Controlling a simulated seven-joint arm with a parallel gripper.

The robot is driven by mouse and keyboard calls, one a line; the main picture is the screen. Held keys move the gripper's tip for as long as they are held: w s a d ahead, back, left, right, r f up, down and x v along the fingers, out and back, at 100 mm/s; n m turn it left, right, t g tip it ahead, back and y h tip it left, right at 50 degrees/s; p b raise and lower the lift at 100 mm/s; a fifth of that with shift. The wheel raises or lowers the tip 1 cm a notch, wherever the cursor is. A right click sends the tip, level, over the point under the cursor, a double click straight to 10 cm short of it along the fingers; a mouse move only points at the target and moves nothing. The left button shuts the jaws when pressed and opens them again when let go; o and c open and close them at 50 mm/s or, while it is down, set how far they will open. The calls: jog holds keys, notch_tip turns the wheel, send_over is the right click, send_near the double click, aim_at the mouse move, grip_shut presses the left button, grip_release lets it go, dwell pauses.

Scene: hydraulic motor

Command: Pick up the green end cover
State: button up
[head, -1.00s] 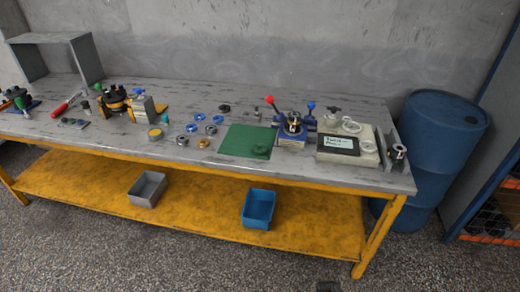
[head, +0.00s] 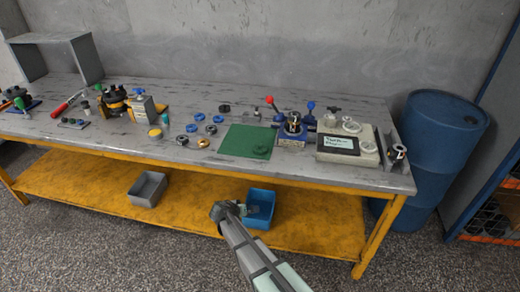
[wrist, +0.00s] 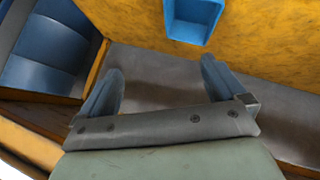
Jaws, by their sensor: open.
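A round green part, which looks like the green end cover (head: 261,152), lies on the right front part of the green mat (head: 238,141) on the workbench in the head view. It is small and close in colour to the mat. My gripper (head: 227,209) is in front of the bench, below the tabletop and near the blue bin. In the wrist view my gripper (wrist: 161,72) shows two spread fingers with nothing between them. The green part is not visible in the wrist view.
Several blue and dark rings (head: 211,130) lie left of the mat. A blue fixture with a red-knobbed lever (head: 293,129) stands right of it, then a pale scale (head: 348,147). A blue bin (head: 262,203) and grey bin (head: 148,188) sit on the yellow shelf (head: 95,180).

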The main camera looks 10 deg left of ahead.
jog(key=a+r+t+y, duration=0.2)
jog(key=a+r, duration=0.5)
jog(key=a, duration=0.4)
jog(key=s+a+r+t+y, duration=0.1)
jog(key=a+r, duration=0.6)
jog(key=a, duration=0.3)
jog(key=a+r+t+y, duration=0.2)
jog(key=a+r, duration=0.6)
jog(key=a, duration=0.3)
notch_tip(320, 180, up, 16)
jog(key=m+g+h, duration=0.1)
jog(key=m+g, duration=1.2)
jog(key=m, duration=1)
send_over(260, 145)
notch_tip(260, 145, down, 13)
jog(key=shift+w+f, duration=0.1)
jog(key=shift+f, duration=0.05)
